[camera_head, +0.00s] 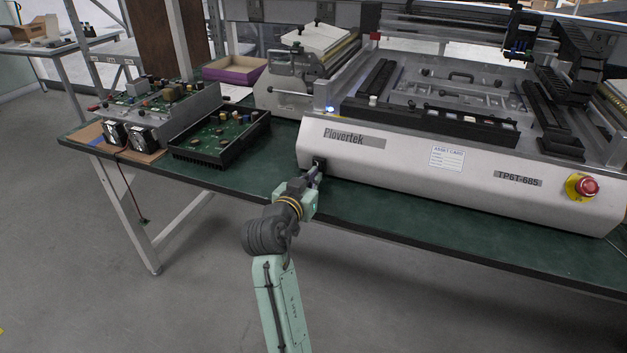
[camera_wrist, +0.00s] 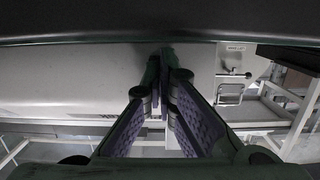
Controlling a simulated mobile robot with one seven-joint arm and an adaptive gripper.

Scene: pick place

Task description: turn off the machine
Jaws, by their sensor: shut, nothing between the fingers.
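The machine (camera_head: 410,160) is a large silver-white unit marked "Plovertek" and "TP6T-685", standing on a green-topped bench. A small dark switch-like part (camera_head: 319,162) sits low at the left end of its front panel. My gripper (camera_head: 314,173) is right in front of that part, and whether they touch cannot be told. In the wrist view my gripper (camera_wrist: 164,55) has its fingertips together and empty, against the pale panel (camera_wrist: 75,78). The dark part is not clear there. A red mushroom button (camera_head: 588,186) on a yellow base is at the panel's right end.
A small blue-white light (camera_head: 330,109) glows on the machine's left top edge. Open circuit-board units (camera_head: 220,137) stand on the green bench (camera_head: 400,215) to the left. Grey floor (camera_head: 420,310) lies clear in front.

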